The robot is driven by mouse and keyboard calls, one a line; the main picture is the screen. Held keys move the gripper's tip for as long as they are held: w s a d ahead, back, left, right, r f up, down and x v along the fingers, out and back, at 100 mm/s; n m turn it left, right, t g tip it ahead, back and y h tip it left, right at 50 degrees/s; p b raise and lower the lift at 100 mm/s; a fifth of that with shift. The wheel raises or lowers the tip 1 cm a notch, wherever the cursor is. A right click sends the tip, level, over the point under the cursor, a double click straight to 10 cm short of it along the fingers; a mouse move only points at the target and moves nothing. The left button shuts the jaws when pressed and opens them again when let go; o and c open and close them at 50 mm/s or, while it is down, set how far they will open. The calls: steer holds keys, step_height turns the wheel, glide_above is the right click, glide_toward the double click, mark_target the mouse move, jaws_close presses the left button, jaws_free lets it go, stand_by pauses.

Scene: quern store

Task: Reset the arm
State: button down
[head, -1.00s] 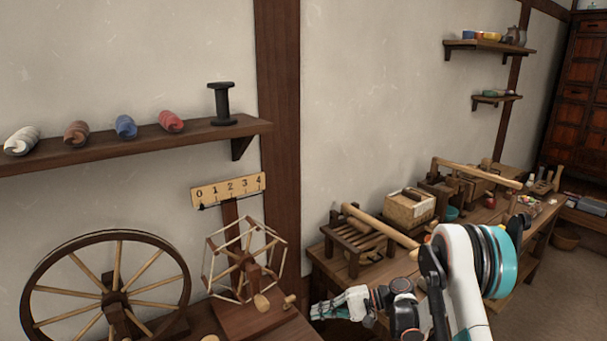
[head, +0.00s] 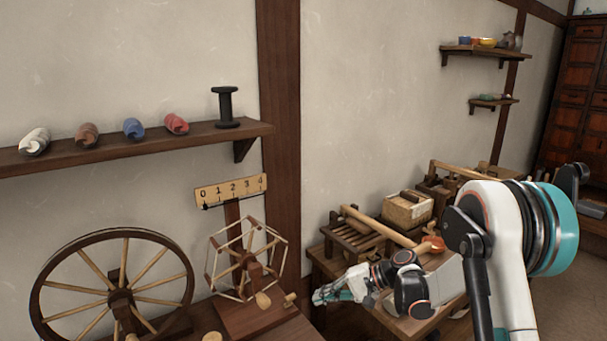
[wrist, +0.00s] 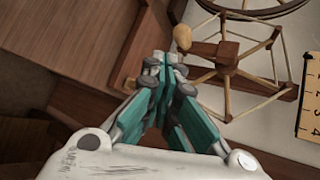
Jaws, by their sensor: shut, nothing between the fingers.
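My gripper (head: 328,295) is at the lower middle of the head view, at the end of my folded white and teal arm. It is to the right of the wooden yarn winder (head: 246,258) and its knob, apart from them. In the wrist view my gripper (wrist: 160,62) shows its teal fingers drawn together with nothing between them. The yarn winder (wrist: 238,62) also shows in the wrist view, beyond the fingertips and to the right.
A spinning wheel (head: 120,285) stands at the lower left. A wall shelf (head: 130,148) holds several yarn skeins and a black spool (head: 225,107). A numbered board (head: 231,190) is above the winder. A workbench (head: 407,325) with wooden tools is behind my arm.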

steer(key=s+d+r+n+t+h, duration=0.1)
steer(key=s+d+r+h, duration=0.15)
steer(key=s+r, duration=0.4)
steer(key=s+d+r+t+h, duration=0.1)
steer(key=s+d+r+h, duration=0.15)
steer(key=s+r, duration=0.45)
steer(key=s+d+r+n+t+h, duration=0.1)
steer(key=s+d+h, duration=0.2)
steer(key=s, duration=0.6)
steer(key=s+d+r+n+t+h, duration=0.2)
steer(key=s+d, duration=0.4)
steer(key=s, duration=0.3)
steer(key=shift+s+n+h, duration=0.15)
steer(key=shift+n+h, duration=0.15)
steer(key=shift+h, duration=0.5)
steer(key=c, duration=2.4)
jaws_free()
steer(key=shift+s+d, duration=0.15)
steer(key=shift+s, duration=0.1)
steer(key=c, duration=1.6)
jaws_free()
steer(key=shift+s+d+f+t, duration=0.1)
steer(key=shift+s+t, duration=0.05)
steer(key=shift+t, duration=0.15)
